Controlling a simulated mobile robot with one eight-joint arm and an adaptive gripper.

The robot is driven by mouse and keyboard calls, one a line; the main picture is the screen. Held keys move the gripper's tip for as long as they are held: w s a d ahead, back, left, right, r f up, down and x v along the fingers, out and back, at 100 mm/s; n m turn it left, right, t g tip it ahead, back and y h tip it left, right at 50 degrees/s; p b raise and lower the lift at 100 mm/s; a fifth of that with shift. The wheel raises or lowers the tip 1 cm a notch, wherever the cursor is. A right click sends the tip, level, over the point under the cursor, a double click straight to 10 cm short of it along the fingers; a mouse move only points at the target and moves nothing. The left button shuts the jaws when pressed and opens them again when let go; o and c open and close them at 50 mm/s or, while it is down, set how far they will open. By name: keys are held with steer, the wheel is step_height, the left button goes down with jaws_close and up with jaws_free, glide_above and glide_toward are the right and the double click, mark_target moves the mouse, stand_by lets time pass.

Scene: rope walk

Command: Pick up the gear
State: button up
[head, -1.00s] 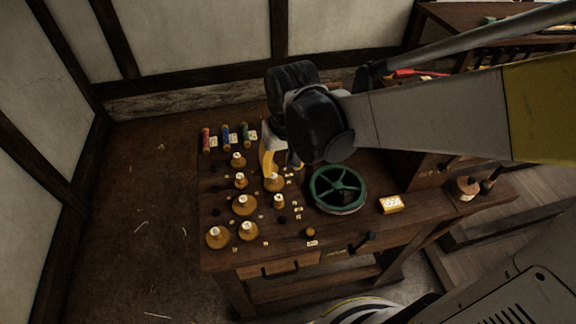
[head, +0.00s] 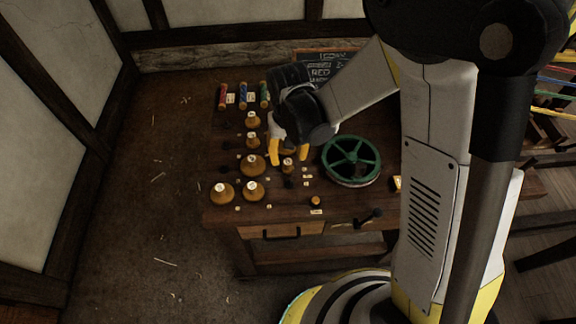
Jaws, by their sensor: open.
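My gripper (head: 289,156) points down over the table's left part, with its two yellow fingers apart. In the picture, a small brass-coloured round piece with a white label (head: 288,169) shows between the fingertips; I cannot tell whether it lies between them or nearer to me. Several similar brass-coloured pieces stand to its left, including a large one (head: 252,167). Which of these is the gear is not clear from the picture. The area directly behind the fingers is hidden by my gripper and wrist.
A green spoked wheel (head: 351,160) lies just right of my gripper. Red, blue and green spools (head: 246,94) stand at the table's back left. A small orange knob (head: 315,201) and labels sit near the front edge. My arm hides the table's right part.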

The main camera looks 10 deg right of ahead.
mark_target(288, 161)
step_height(288, 161, down, 4)
steer(key=shift+s+f+b, duration=0.1)
steer(key=shift+b, duration=0.75)
jaws_close()
steer(key=shift+r+p, duration=0.4)
steer(key=shift+r, duration=0.25)
steer(key=r, duration=0.1)
steer(key=r+p, duration=0.2)
steer(key=r, duration=0.1)
steer(key=shift+s+d, duration=0.25)
steer(key=shift+d, duration=0.05)
steer(key=s+d+r+p, duration=0.6)
steer(key=d+r, duration=0.3)
steer(key=r, duration=0.1)
